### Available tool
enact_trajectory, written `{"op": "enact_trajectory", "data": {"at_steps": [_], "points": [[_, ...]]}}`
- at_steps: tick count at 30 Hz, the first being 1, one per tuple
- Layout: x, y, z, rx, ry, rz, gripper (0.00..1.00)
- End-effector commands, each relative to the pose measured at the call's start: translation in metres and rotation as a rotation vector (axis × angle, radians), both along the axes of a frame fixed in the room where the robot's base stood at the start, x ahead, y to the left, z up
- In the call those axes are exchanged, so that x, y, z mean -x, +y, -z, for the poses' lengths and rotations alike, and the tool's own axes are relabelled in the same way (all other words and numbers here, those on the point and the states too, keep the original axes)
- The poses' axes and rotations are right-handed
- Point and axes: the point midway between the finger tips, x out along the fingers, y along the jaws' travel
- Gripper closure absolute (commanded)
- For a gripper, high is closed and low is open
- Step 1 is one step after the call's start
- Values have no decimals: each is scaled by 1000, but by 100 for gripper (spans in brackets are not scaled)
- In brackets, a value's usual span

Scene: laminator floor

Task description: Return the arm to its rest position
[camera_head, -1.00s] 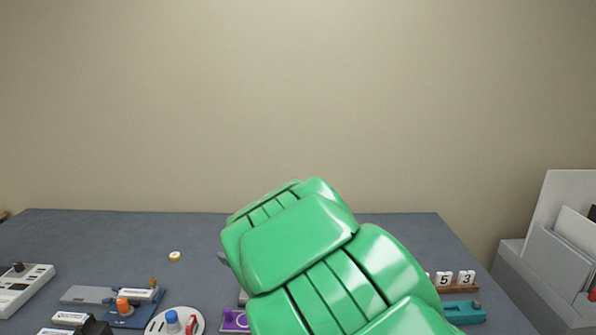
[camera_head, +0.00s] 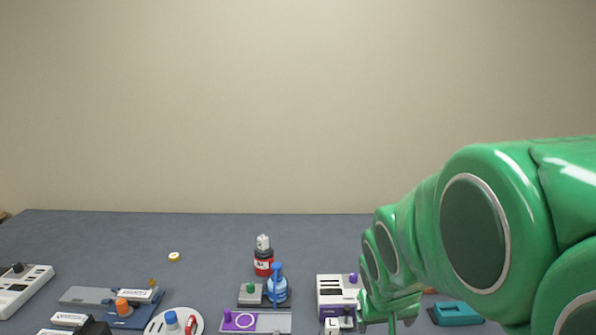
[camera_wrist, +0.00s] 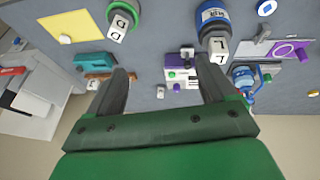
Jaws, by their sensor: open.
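My green arm (camera_head: 480,232) reaches in from the right of the head view, over the right part of the table. My gripper (camera_wrist: 164,70) shows in the wrist view with its two dark fingers spread apart. Nothing is between the fingers. The table and the items beyond the fingertips appear upside down there, with the wall toward the bottom. In the head view the gripper is small and partly hidden at the low end of the arm, beside a white and purple device (camera_head: 337,292).
The grey table (camera_head: 90,235) holds a red and black bottle (camera_head: 263,257), a blue bottle (camera_head: 277,288), a purple plate (camera_head: 262,322), a teal block (camera_head: 458,314) and a round white plate (camera_head: 158,326). In the wrist view, jars stand near the fingers. The table's back is mostly clear.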

Motion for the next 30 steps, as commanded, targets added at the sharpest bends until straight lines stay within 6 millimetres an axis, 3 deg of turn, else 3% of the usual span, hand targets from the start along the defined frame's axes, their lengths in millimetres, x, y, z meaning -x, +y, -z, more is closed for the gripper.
{"op": "enact_trajectory", "data": {"at_steps": [3, 9, 15, 18, 30], "points": [[56, 0, 3, -47, 123, 35, 16], [146, 4, 1, -92, 330, 55, 16], [210, 14, -4, -134, 477, 49, 16], [223, 16, -5, -143, 507, 47, 16], [223, 16, -5, -143, 507, 47, 16]]}}
